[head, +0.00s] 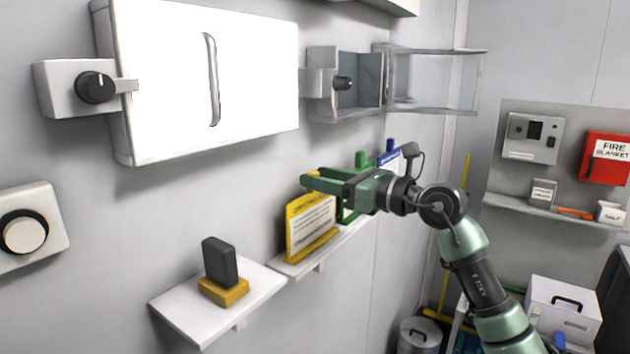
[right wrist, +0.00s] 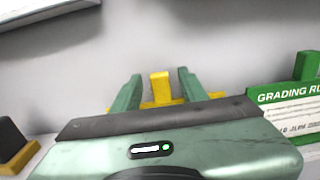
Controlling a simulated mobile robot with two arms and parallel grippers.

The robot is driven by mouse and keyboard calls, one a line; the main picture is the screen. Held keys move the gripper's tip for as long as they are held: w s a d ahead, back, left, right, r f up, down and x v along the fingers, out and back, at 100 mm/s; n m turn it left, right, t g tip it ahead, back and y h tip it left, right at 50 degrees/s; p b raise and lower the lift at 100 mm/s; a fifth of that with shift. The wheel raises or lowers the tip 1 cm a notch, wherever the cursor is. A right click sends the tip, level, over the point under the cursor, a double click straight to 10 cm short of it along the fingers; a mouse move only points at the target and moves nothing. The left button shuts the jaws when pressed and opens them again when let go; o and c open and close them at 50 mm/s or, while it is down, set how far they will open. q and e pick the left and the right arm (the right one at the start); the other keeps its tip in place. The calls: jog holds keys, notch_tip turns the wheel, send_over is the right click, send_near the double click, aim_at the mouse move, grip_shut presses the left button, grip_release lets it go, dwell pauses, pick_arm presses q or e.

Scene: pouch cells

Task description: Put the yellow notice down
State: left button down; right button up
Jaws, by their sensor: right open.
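The yellow notice (head: 311,222), a yellow-framed card with a white printed face, stands upright in a yellow base on a small white wall shelf (head: 290,268). My right gripper (head: 310,180) is at the notice's top edge, its green fingers pointing left. In the right wrist view, the notice's yellow tab (right wrist: 160,86) stands between the two open fingers (right wrist: 159,90), with a gap on each side. The rest of the notice is mostly hidden there by my gripper body. My left gripper is not in view.
A green notice (right wrist: 292,100) and a blue notice (head: 389,160) stand to the right on the same shelf. A nearer shelf (head: 190,300) holds a dark block in a yellow base (head: 224,290). A white cabinet (head: 170,70) and an open clear-doored box (head: 357,80) hang above.

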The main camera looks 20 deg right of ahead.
jog(key=b+v, duration=0.3)
jog(key=v, duration=0.7)
jog(key=shift+s+b, duration=0.2)
jog(key=shift+b, duration=0.1)
jog(key=shift+d, duration=0.15)
